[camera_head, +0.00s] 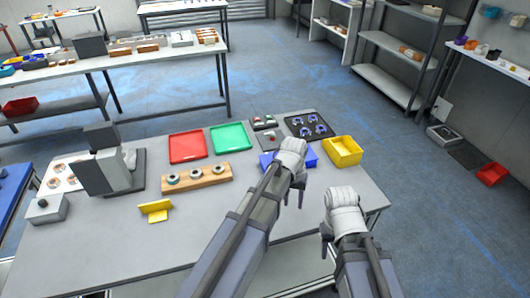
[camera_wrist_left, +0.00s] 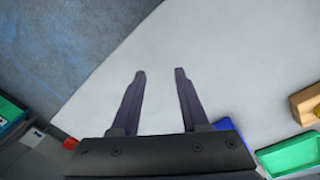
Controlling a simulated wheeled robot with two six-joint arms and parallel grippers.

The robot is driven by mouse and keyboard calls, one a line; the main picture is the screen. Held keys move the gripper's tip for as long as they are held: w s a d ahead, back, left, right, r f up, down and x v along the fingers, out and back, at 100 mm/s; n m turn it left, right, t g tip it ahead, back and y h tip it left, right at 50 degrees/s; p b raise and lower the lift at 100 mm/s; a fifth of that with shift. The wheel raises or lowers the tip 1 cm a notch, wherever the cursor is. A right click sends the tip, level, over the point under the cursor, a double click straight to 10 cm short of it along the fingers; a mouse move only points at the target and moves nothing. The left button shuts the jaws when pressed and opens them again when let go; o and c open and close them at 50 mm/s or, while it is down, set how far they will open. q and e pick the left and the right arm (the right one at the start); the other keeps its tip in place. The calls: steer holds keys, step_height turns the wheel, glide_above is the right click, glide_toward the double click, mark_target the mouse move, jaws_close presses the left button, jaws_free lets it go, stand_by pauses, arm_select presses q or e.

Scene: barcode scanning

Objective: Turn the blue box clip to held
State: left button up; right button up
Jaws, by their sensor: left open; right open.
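A blue box (camera_head: 311,156) stands on the near table in the head view, largely covered by my left arm and gripper. A blue part, probably this box, shows at the lower edge of the left wrist view (camera_wrist_left: 228,125). Its clip cannot be made out. My left gripper (camera_head: 290,172) is over the table at the blue box. In the left wrist view, the left gripper (camera_wrist_left: 160,73) is open with nothing between its fingers and bare tabletop beyond. My right gripper (camera_head: 340,232) is near the table's right edge, apart from the box and empty.
A yellow bin (camera_head: 342,151) is right of the blue box, with a black tray (camera_head: 297,133) of blue parts behind. Green (camera_head: 230,138) and red (camera_head: 188,146) trays, a wooden holder (camera_head: 197,178) and a yellow stand (camera_head: 155,210) are left. The front tabletop is mostly clear.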

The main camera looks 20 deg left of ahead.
arm_select(q)
steer(key=w+a+r+n+t+h, duration=0.1)
steer(key=w+a+n, duration=0.3)
steer(key=w+a, duration=0.75)
steer(key=w+a+n+t+h, duration=0.1)
steer(key=w+a+n+h, duration=0.15)
steer(key=w+a, duration=0.85)
steer(key=shift+n+y, duration=0.25)
steer(key=shift+y, duration=0.2)
steer(key=w+d+f+b, duration=0.1)
steer(key=f+b, duration=0.1)
steer(key=w+d+f+b, duration=0.2)
steer(key=b, duration=0.1)
steer(key=w+d+f+b, duration=0.1)
steer(key=d+f+b, duration=0.1)
steer(key=f, duration=0.1)
steer(key=shift+w, duration=0.15)
steer(key=shift+r, duration=0.1)
jaws_close()
